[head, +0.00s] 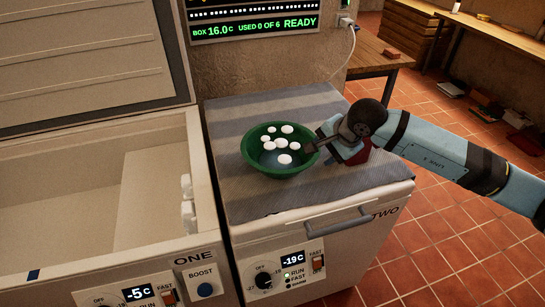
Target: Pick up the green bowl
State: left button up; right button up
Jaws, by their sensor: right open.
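The green bowl (256,163) sits upright on a striped grey cloth on top of the closed freezer marked TWO. Several white round pieces (281,147) lie inside it. My right gripper (314,148) comes in from the right, with its fingertips at the bowl's right rim. It is open. Whether the fingers straddle the rim or touch it is too small to tell. My left gripper is out of the picture.
The freezer marked ONE (207,220) stands open on the left, its raised lid (95,50) behind it. The striped cloth (240,108) is otherwise clear. A lit display panel (255,28) hangs on the wall. A wooden table (375,55) stands behind on the tiled floor.

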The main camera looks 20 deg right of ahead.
aim_at(307, 164)
jog(key=p+x, duration=0.1)
jog(key=x, duration=0.7)
jog(key=shift+w+d+f, duration=0.1)
jog(key=shift+d+f, duration=0.05)
jog(key=shift+f, duration=0.05)
jog(key=shift+p+x, duration=0.5)
jog(key=shift+x, duration=2.15)
grip_shut()
